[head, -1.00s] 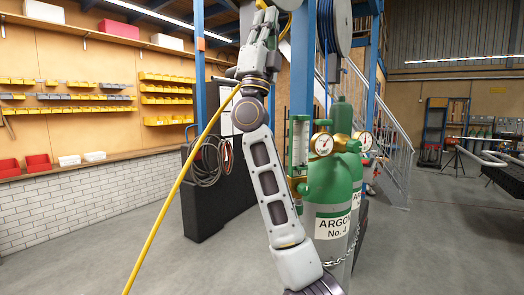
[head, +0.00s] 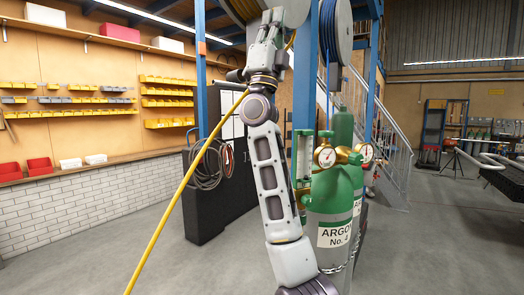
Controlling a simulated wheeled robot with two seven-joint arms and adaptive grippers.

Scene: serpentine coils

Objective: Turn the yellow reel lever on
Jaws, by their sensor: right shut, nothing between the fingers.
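The yellow hose reel (head: 240,9) is at the top edge, partly cut off and partly behind my right gripper. A yellow hose (head: 181,185) runs down from beside my right wrist to the floor at the lower left. I cannot make out the reel's lever. My right gripper (head: 272,16) is raised in front of the reel, pointing up, with its fingers shut and nothing between them. I cannot tell whether it touches the reel. My left gripper is out of view.
A blue hose reel (head: 343,30) hangs just right of my right gripper, by a blue post (head: 303,70). Green argon cylinders (head: 328,195) with gauges stand close right of my arm. A dark panel (head: 205,195) with coiled cables stands behind left. Floor at left is open.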

